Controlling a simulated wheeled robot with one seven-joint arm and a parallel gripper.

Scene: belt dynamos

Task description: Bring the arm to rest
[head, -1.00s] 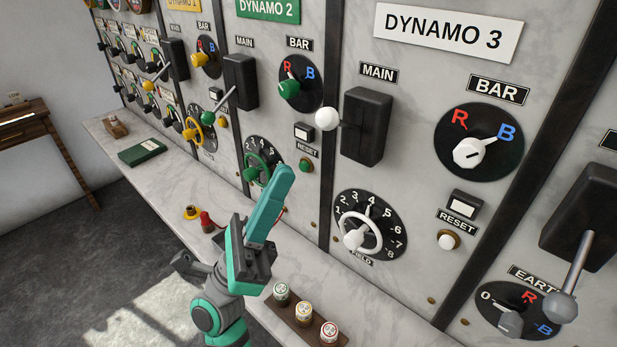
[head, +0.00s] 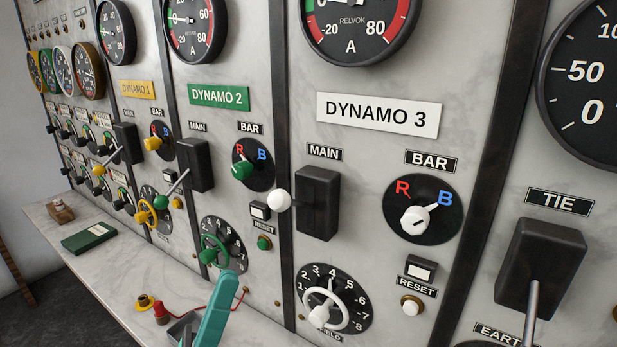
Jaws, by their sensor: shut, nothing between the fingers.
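My gripper (head: 221,290) shows at the bottom of the head view, with its teal fingers pointing up. The fingers are shut together with nothing between them. The rest of my arm is mostly below the frame.
The switchboard carries a white main lever (head: 281,201), a white bar knob (head: 415,219) turned towards B and a green bar knob (head: 241,170) turned towards R. A red plug (head: 161,312) with a wire, a yellow plug (head: 145,302) and a green book (head: 89,238) lie on the shelf.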

